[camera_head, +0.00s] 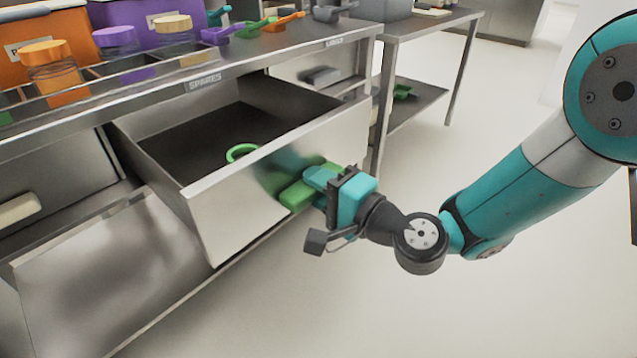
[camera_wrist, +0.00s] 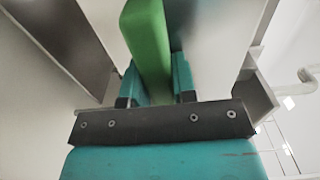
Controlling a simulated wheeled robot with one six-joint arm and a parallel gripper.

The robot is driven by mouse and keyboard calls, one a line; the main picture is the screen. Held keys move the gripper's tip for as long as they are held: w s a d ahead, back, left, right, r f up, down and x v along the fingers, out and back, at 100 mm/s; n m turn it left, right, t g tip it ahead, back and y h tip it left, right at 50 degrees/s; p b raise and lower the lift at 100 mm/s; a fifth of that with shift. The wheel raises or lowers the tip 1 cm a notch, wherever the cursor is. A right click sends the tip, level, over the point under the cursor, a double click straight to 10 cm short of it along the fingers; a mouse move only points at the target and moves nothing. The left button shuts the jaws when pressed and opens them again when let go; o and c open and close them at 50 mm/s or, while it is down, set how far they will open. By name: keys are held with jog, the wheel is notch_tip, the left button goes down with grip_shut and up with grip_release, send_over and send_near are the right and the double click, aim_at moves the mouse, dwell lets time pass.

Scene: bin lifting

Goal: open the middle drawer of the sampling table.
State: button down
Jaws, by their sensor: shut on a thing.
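The middle drawer (camera_head: 222,215) of the steel sampling table (camera_head: 300,56) stands pulled well out, with its dark inside showing. A green ring-shaped thing (camera_head: 242,152) lies in it. The drawer's green handle (camera_head: 298,195) is on the front panel. My gripper (camera_head: 318,184) is shut on this handle, in front of the panel. In the wrist view the green handle (camera_wrist: 148,45) runs between my two teal fingers (camera_wrist: 155,88). The fingers hide part of the handle in the head view.
Jars, scoops and an orange and a purple bin (camera_head: 125,14) stand on the tabletop. A second table (camera_head: 420,22) stands behind right. The floor (camera_head: 440,310) in front is clear.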

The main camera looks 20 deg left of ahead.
jog(key=shift+s, duration=0.15)
jog(key=c, duration=1)
grip_release()
jog(key=shift+a, duration=0.1)
jog(key=shift+o, duration=0.4)
jog(key=shift+w, duration=0.2)
jog(key=shift+d, duration=0.2)
jog(key=shift+s+d+f, duration=0.1)
jog(key=shift+d+f, duration=0.05)
jog(key=shift+d, duration=0.15)
jog(key=b+v, duration=1.5)
jog(key=v, duration=0.1)
jog(key=shift+s+d+b, duration=0.15)
jog(key=shift+d+b, duration=0.1)
jog(key=shift+b, duration=0.1)
jog(key=shift+r, duration=0.2)
